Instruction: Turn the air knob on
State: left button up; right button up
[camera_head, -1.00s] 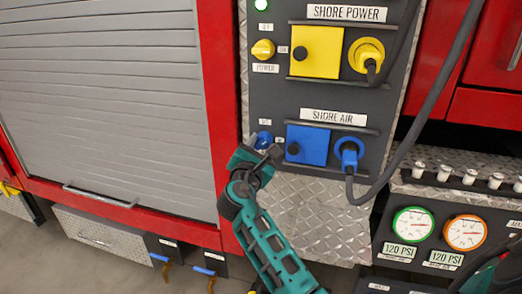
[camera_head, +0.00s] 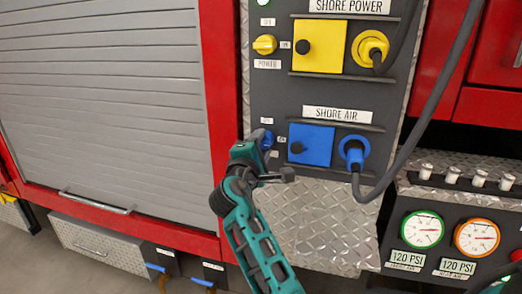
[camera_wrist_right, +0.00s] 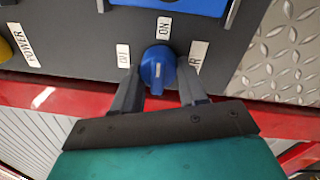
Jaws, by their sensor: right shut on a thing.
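The blue air knob (camera_head: 267,138) is on the dark panel, left of the blue shore air cover, and my gripper partly hides it in the head view. In the right wrist view the knob (camera_wrist_right: 157,66) shows a white pointer line along its middle, roughly upright in the picture. Its ON label (camera_wrist_right: 164,27) is above it, with a second label on the left and the AIR label on the right. My right gripper (camera_head: 262,157) is at the knob, with a finger on each side, shut on it. My left gripper is not in view.
The blue shore air cover (camera_head: 311,145) and its plug (camera_head: 354,152) are just right of the knob. The yellow power knob (camera_head: 265,44) and yellow cover (camera_head: 318,45) are above. A dark cable (camera_head: 432,105) hangs to the right. Pressure gauges (camera_head: 422,229) are at lower right.

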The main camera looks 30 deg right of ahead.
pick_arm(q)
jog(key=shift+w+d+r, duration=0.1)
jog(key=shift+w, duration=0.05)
pick_arm(e)
jog(key=shift+m, duration=0.3)
jog(key=o, duration=1.1)
jog(key=shift+c, duration=0.2)
